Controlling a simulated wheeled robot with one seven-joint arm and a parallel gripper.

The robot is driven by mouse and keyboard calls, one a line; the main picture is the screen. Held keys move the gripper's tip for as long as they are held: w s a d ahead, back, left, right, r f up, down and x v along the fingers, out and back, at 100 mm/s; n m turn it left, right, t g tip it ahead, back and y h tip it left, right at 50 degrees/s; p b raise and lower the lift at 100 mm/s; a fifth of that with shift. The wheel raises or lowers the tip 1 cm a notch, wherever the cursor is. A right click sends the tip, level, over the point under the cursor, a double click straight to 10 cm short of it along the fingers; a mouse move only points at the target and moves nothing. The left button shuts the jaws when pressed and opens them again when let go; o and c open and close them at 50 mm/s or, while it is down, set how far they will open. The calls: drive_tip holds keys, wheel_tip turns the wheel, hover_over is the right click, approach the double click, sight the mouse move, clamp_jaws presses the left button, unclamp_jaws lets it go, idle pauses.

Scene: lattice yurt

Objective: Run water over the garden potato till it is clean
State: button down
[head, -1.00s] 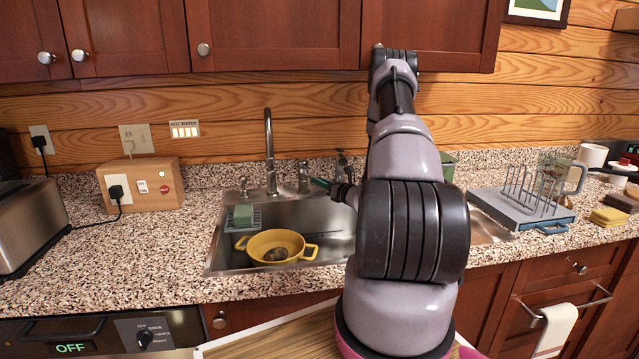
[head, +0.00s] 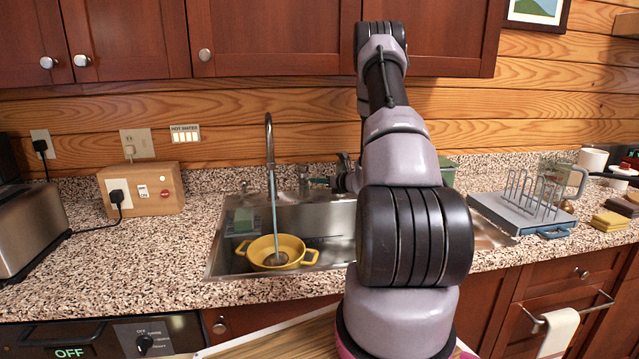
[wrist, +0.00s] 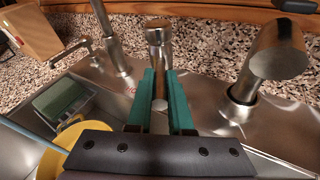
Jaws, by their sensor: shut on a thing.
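The potato (head: 275,260) is a brown lump in a yellow two-handled colander (head: 292,243) in the sink basin. A thin stream of water (head: 274,212) falls from the tall curved faucet (head: 269,150) into the colander, onto or close by the potato. My gripper (head: 319,182) is behind the sink, right of the faucet. In the wrist view its teal fingers (wrist: 162,88) are shut around the metal tap lever (wrist: 158,36). The colander's edge also shows in the wrist view (wrist: 66,140). My arm hides the sink's right part in the head view.
A green sponge (head: 244,217) sits in a rack at the sink's left. Another metal fixture (wrist: 278,52) stands to the right of the lever. A wooden outlet box (head: 150,190) and toaster (head: 22,215) stand left. A dish rack (head: 520,205) stands right.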

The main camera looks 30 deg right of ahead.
drive_tip(key=c, duration=0.8)
unclamp_jaws()
drive_tip(key=v, duration=1)
drive_tip(key=shift+s+d, duration=0.15)
drive_tip(key=shift+s, duration=0.25)
